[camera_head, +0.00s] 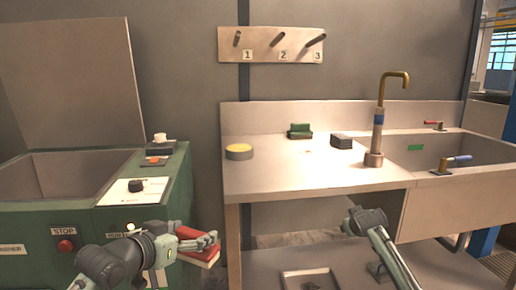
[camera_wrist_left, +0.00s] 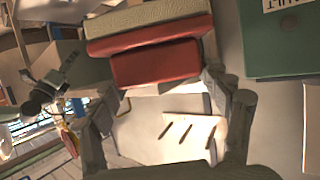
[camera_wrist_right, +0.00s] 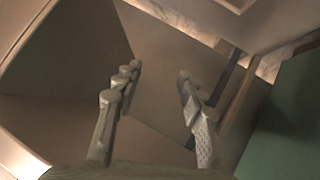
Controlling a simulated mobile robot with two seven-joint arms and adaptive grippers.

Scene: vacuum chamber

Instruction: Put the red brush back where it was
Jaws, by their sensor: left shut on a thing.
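The red brush (camera_head: 199,248) is in my left gripper (camera_head: 211,240), low in front of the green machine in the head view. In the left wrist view the red brush (camera_wrist_left: 155,62) has a red body and a pale bristle side, and the fingers of my left gripper (camera_wrist_left: 165,95) close on its two ends. My right gripper (camera_wrist_right: 155,85) is open with nothing between its fingers in the right wrist view. In the head view only my right forearm shows at the lower right. A green brush (camera_head: 300,131) and a dark block (camera_head: 341,142) rest on the counter.
A steel counter (camera_head: 280,180) with a sink (camera_head: 400,155) and brass tap (camera_head: 378,130) stands at the right. A yellow-topped round tin (camera_head: 239,152) sits at its left. A numbered peg board (camera_head: 270,45) hangs above. The green machine (camera_head: 150,190) is at the left.

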